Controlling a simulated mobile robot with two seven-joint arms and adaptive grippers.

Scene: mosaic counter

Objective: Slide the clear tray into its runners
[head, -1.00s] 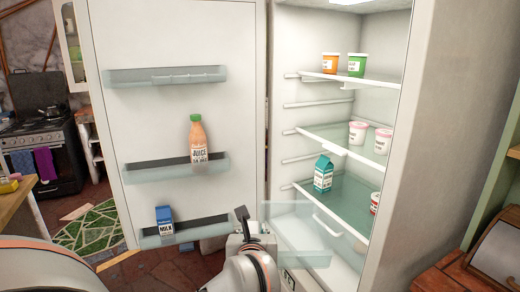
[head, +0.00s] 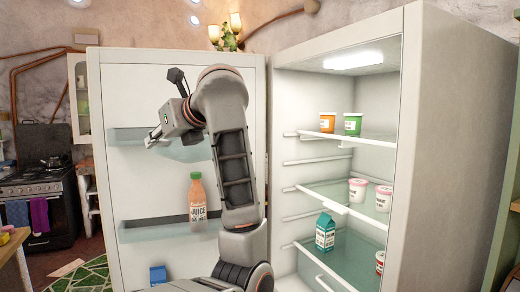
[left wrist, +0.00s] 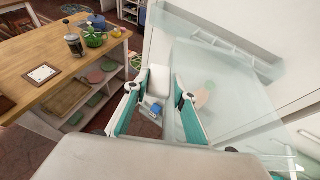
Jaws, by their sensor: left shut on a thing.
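My left gripper (head: 154,137) is raised in front of the open fridge door, left of the fridge's inside. In the left wrist view its teal fingers (left wrist: 157,88) are shut on the clear tray (left wrist: 238,72), a see-through panel reaching to the right; the exact grip is hard to make out. In the head view I cannot pick the tray out from the door bin behind it. Empty pale runners (head: 304,162) run along the fridge's left inner wall between shelves, with another empty one (head: 300,216) lower. My right gripper is not in view.
The top shelf (head: 375,139) holds two cups, the middle shelf (head: 348,211) two pink-lidded cups, the lower shelf (head: 340,271) a teal carton (head: 325,232) and a cup. A wooden table (left wrist: 60,60) stands left.

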